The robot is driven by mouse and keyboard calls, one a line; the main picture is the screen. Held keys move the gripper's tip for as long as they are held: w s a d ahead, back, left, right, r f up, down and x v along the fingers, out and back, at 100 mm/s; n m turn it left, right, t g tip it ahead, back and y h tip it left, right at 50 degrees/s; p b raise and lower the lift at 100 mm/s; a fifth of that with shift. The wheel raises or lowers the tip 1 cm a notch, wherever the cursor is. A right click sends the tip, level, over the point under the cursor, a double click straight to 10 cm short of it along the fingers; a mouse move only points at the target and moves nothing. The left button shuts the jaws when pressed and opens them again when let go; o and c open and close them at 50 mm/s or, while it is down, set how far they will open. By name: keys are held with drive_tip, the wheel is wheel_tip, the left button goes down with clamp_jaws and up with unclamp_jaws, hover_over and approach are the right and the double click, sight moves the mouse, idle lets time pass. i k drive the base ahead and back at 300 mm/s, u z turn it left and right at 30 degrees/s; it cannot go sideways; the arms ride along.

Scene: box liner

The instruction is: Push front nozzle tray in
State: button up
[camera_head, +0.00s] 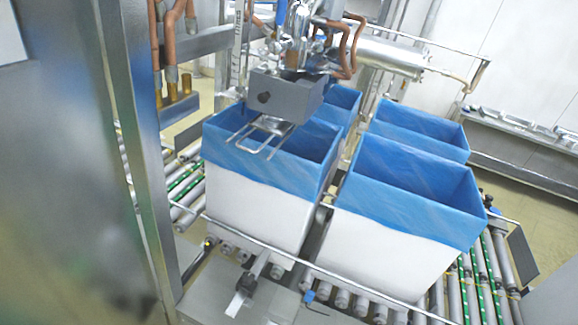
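The front nozzle tray (268,127) is a small metal plate with a bent wire handle. It sticks out toward me from under a grey box-shaped housing (289,95), over the open top of the front left blue-lined box (262,200). The wire handle points down and to the left in the picture. Its rear part is hidden under the housing. My gripper is not in view, and nothing is seen touching the tray.
Another blue-lined box (395,240) stands on the right, with more lined boxes (420,127) behind. They stand on a roller conveyor with a thin guard rail (300,264) in front. A steel post (140,130) and blurred grey panel (55,180) block the left side.

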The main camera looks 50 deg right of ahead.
sight(256, 123)
drive_tip(key=z, duration=0.2)
drive_tip(key=k, duration=0.15)
drive_tip(key=z, duration=0.3)
drive_tip(key=i, duration=1)
